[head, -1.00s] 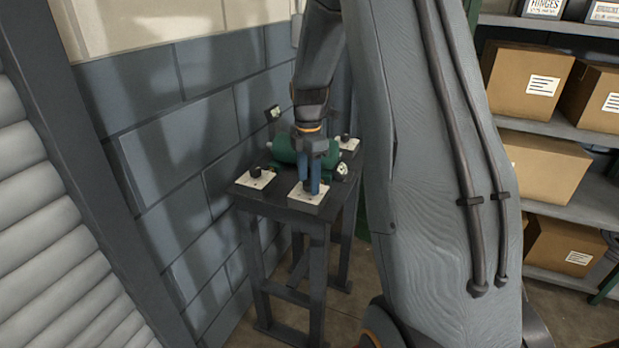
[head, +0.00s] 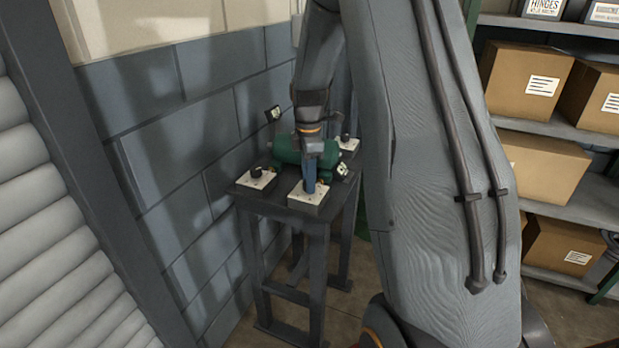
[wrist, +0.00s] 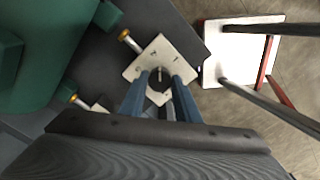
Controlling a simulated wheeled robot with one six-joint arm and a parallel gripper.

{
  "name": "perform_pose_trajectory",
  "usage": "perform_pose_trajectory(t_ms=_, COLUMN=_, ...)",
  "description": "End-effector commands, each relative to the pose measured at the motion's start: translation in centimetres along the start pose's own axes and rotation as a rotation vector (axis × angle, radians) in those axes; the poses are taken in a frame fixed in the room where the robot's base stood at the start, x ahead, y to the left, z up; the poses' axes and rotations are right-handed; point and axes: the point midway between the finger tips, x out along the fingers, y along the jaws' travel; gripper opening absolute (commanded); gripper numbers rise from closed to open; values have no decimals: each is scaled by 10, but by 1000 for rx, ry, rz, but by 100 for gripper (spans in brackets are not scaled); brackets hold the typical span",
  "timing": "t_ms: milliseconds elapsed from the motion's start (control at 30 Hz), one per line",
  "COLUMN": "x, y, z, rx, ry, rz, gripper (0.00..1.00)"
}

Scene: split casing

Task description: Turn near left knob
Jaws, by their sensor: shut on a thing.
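The green casing (head: 290,150) lies on a dark stand (head: 275,205) beside the block wall. White plates with black knobs sit around it: one at the left (head: 256,179), one at the front (head: 306,197) and one at the back right (head: 347,145). My gripper (head: 310,190) points down at the front plate, its blue fingers shut on that plate's knob. In the wrist view, the fingers (wrist: 159,80) stand on either side of the dark knob (wrist: 159,87) above the white plate (wrist: 147,62). The head view hides this knob behind the fingers.
In the wrist view, brass-coloured fittings (wrist: 125,37) stick out near the casing. A white square thing with a red edge (wrist: 235,62) lies beyond the stand. Shelves with cardboard boxes (head: 545,170) stand at the right. A ribbed grey surface (head: 50,220) is at the left.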

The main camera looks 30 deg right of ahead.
Motion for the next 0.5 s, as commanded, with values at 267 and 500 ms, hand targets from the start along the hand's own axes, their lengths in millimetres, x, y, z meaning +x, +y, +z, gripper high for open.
perform_pose_trajectory(t_ms=267, x=-2, y=2, z=0, rx=258, ry=0, rz=6, gripper=7)
perform_pose_trajectory(t_ms=500, x=-2, y=2, z=0, rx=487, ry=1, rz=6, gripper=7)
